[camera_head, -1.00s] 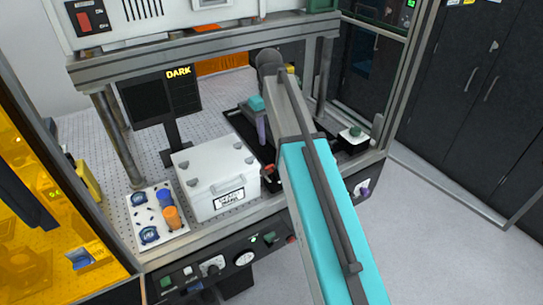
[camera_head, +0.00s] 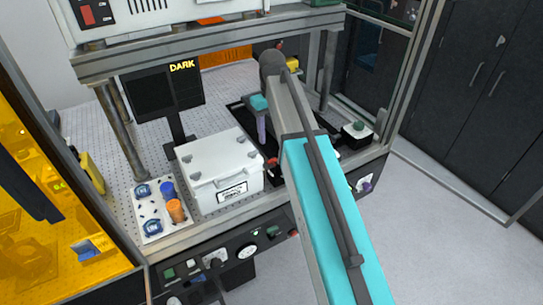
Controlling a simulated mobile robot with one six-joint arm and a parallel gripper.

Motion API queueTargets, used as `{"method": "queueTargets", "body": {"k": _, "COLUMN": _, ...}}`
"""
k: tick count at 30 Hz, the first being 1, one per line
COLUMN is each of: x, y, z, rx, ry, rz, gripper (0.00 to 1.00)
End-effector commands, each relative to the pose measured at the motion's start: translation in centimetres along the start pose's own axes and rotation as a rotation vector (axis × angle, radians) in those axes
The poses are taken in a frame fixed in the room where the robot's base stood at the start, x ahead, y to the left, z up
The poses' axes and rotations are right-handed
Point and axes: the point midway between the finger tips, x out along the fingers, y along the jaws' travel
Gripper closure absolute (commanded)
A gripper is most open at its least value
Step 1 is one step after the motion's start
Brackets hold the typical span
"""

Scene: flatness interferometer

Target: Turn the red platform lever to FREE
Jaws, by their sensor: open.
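My arm, with its teal link, reaches from the bottom right up over the bench. Its far end bends down behind itself, and I cannot make out my gripper or its fingertips. A small red part (camera_head: 273,165) shows at the left edge of my arm, right of the white box. It may be the red platform lever, but it is too small and too covered to tell its shape or setting. No FREE marking is readable. A teal-topped piece with a purple stem stands just left of my arm; I cannot tell what it belongs to.
A white lidded box (camera_head: 222,176) stands on the perforated bench. Left of it a white tray (camera_head: 150,228) holds blue and orange pieces. A black screen (camera_head: 150,95) reads DARK. A control panel (camera_head: 215,265) lines the front.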

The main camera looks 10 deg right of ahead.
Motion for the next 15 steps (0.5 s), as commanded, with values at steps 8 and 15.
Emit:
{"method": "queueTargets", "body": {"k": 8, "x": 4.1, "y": -0.1, "z": 0.0, "rx": -0.001, "ry": 0.000, "rz": 0.000, "gripper": 0.50}}
{"method": "queueTargets", "body": {"k": 15, "x": 6.5, "y": -0.1, "z": 0.0, "rx": -0.001, "ry": -0.001, "rz": 0.000, "gripper": 0.50}}
